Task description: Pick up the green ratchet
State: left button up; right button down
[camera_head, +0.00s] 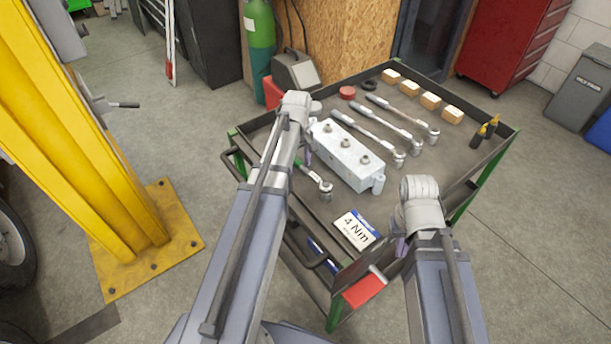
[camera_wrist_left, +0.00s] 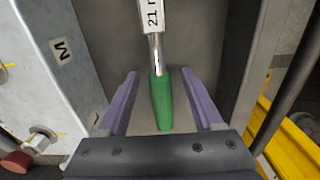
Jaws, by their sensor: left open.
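The green ratchet lies on the cart's top beside the metal block; its metal head (camera_head: 326,190) shows in the head view, and most of its handle is hidden by my left arm. In the left wrist view its green handle (camera_wrist_left: 162,103) lies between the two purple fingers of my left gripper (camera_wrist_left: 160,74), with a gap on each side. A white label reading 21 (camera_wrist_left: 151,15) is on its shaft. My left gripper is open, and its fingers (camera_head: 308,152) are partly hidden in the head view. My right gripper (camera_head: 400,246) is over the cart's front right, its fingers mostly hidden.
The metal block (camera_head: 345,155) stands close beside the ratchet. A yellow post (camera_head: 85,130) stands to the left.

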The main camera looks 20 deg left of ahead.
pick_arm(q)
jog(key=shift+r, duration=0.1)
jog(key=shift+c, duration=0.3)
grip_shut()
dwell(0.9)
